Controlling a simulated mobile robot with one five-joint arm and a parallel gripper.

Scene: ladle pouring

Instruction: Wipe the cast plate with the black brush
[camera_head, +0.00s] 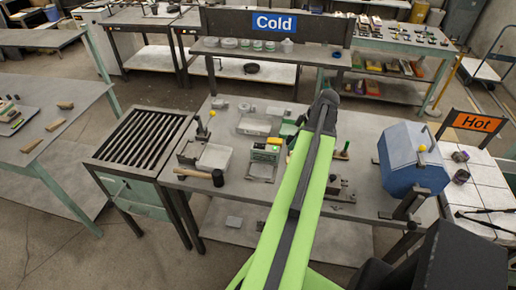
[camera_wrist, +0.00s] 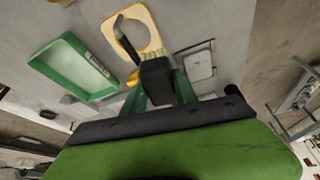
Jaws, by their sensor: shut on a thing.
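My gripper (camera_wrist: 158,88) shows in the wrist view with its green fingers on either side of a dark block, which I take to be the black brush (camera_wrist: 156,72). It is shut on it. A thin black curved piece (camera_wrist: 122,36) runs up beside the block, over a cream plate with a round hole (camera_wrist: 151,18). A grey plate (camera_wrist: 200,66) lies to the right of the brush, apart from it. I cannot tell for sure which piece is the cast plate. In the head view my arm hides the gripper and brush.
A green tray (camera_wrist: 60,55) lies left in the wrist view. In the head view the workbench (camera_head: 228,110) also holds a black mallet (camera_head: 217,177), a scale (camera_head: 264,157) and a blue furnace-like box (camera_head: 410,160). A slotted rack (camera_head: 140,140) stands left.

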